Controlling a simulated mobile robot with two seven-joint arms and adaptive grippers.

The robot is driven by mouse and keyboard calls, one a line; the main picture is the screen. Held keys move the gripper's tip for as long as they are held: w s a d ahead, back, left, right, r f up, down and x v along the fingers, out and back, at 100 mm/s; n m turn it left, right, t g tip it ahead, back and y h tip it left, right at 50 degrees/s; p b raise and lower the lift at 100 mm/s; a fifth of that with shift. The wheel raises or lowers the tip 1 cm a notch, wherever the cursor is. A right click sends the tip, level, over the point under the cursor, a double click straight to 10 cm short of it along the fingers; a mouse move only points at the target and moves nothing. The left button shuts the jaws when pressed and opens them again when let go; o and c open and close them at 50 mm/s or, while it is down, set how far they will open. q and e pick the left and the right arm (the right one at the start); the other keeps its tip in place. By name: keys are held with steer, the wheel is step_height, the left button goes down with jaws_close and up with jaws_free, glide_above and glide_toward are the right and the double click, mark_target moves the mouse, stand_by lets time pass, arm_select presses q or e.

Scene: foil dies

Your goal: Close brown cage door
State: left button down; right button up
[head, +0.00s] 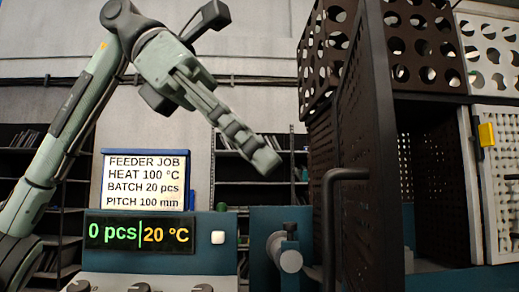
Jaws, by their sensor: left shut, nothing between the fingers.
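The brown cage door (372,150) stands open in the head view, swung out toward me and seen at a steep angle. A dark bar handle (328,215) sticks out from its left face. To the right of the door, the brown cage (432,185) shows its dark open inside with perforated walls. My left gripper (268,165) is shut and empty, pointing down and right. In the picture it is left of the door and above the handle, apart from both. My right gripper is not in view.
A white perforated cage door (494,185) with a yellow latch (486,134) is at the far right. A control panel (140,235) reading 0 pcs and 20 °C and a job sign (146,181) are at lower left. A round metal fitting (290,261) sits near the handle.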

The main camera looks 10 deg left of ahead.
mark_target(381, 229)
arm_select(q)
steer(key=d+f, duration=0.1)
steer(key=d, duration=0.1)
steer(key=d+f, duration=0.2)
steer(key=d, duration=0.1)
steer(key=d+f, duration=0.1)
steer(key=d, duration=0.2)
steer(key=shift+w+f+b, duration=0.25)
steer(key=shift+f+b, duration=0.05)
steer(key=shift+f, duration=0.05)
steer(key=shift+w+d, duration=0.1)
steer(key=shift+d, duration=0.25)
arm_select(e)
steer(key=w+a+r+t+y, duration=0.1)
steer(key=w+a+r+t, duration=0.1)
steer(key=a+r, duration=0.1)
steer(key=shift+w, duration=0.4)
